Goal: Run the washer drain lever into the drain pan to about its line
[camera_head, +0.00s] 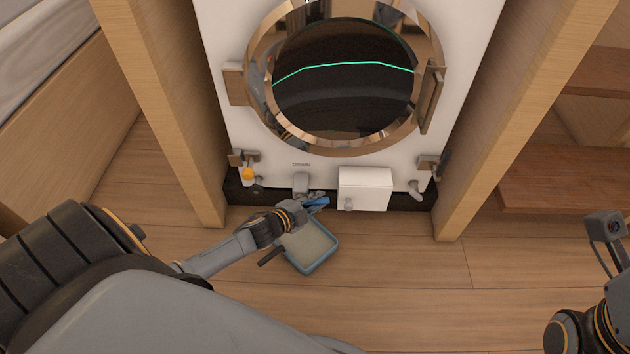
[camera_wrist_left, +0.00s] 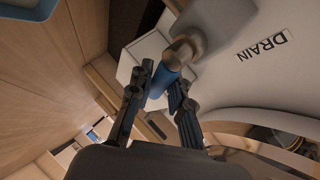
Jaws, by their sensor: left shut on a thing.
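The blue drain lever (camera_head: 319,201) is at the foot of the white washer front (camera_head: 225,60), beside a grey spout (camera_head: 301,181). My left gripper (camera_head: 308,206) is shut on the lever; the left wrist view shows the blue lever (camera_wrist_left: 163,80) between its two fingers (camera_wrist_left: 157,95). The drain pan (camera_head: 334,256) is a blue-rimmed tray on the floor just below the gripper, with a dark handle at its left. A pale beige surface shows inside it; I cannot make out its line.
A round door (camera_head: 345,80) with a bright green line across its dark glass is above. A white box (camera_head: 365,188) sits right of the lever, close to it. Wooden posts (camera_head: 170,100) stand on both sides. The floor (camera_head: 400,270) right of the pan is clear.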

